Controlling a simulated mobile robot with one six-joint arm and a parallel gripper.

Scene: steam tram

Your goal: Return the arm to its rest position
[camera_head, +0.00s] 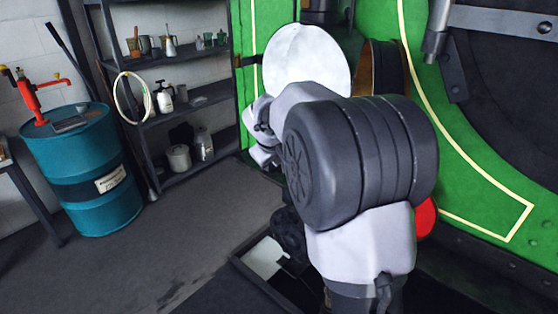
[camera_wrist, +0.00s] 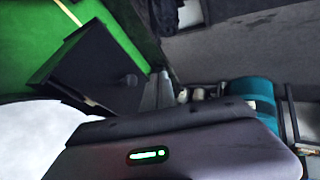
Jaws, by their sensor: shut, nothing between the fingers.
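My arm stands in the middle of the head view and reaches toward the green tram side (camera_head: 465,150). My gripper is hidden behind the arm there. In the wrist view the gripper's dark body with a green light fills the bottom, and its two narrow grey fingers (camera_wrist: 158,78) are together with nothing between them. A white round disc (camera_head: 306,58) is just beyond the arm, next to a dark round opening with a brown rim (camera_head: 382,75). A white surface (camera_wrist: 40,138) fills the wrist view's lower left.
A teal drum (camera_head: 88,165) with a red hand pump (camera_head: 30,98) stands at left. A dark metal shelf (camera_head: 195,98) holds bottles and tins. A black-edged tray (camera_head: 243,265) lies beside the arm's lower part. The floor (camera_head: 190,235) between drum and arm is clear.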

